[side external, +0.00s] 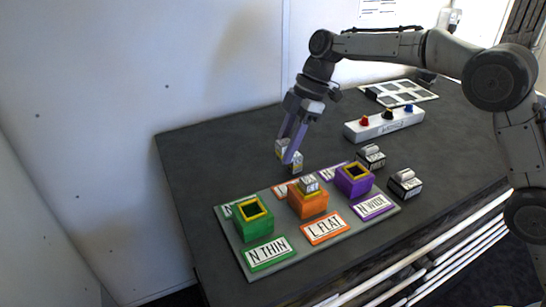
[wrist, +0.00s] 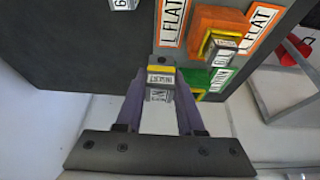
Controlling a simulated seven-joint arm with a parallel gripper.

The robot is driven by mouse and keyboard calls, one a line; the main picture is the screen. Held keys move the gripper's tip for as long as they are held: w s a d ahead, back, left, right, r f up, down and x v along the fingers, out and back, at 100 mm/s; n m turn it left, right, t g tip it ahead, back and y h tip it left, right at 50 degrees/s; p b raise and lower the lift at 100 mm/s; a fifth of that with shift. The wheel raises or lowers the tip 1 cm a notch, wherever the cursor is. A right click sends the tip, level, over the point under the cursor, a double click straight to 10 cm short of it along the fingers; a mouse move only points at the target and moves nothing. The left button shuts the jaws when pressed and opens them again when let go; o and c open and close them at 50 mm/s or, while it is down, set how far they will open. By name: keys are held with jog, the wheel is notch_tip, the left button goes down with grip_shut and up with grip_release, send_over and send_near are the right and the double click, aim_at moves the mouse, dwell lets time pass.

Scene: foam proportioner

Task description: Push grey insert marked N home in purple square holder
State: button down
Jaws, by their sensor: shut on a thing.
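My gripper (side external: 291,153) is shut on a grey insert (side external: 296,162) with a yellow band and holds it behind the board, apart from the holders. In the wrist view the insert (wrist: 160,82) sits between my fingertips (wrist: 160,90); its lettering is too small to read surely. The purple square holder (side external: 354,181) stands at the right end of the board, upright, with a yellow-rimmed, empty-looking opening. It is to the right of my gripper and does not show in the wrist view. Purple labels, one reading N WIDE (side external: 374,207), lie before and behind it.
The green holder (side external: 253,220) is open. The orange holder (side external: 308,206) has a grey insert (side external: 308,185) standing in it. Two dark-and-grey blocks (side external: 371,157) (side external: 405,184) stand right of the board. A button box (side external: 384,124) is farther back. Bare table lies left of my gripper.

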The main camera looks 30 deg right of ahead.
jog(key=s+d+r+n, duration=0.1)
jog(key=s+d+r, duration=0.3)
jog(key=s, duration=0.5)
jog(key=w+d+m, duration=0.1)
jog(key=d, duration=1)
jog(key=shift+w+a+f, duration=0.1)
jog(key=shift+f, duration=1.6)
jog(key=shift+w+a+f, duration=0.1)
jog(key=shift+f, duration=1.6)
jog(key=shift+c, duration=0.6)
grip_release()
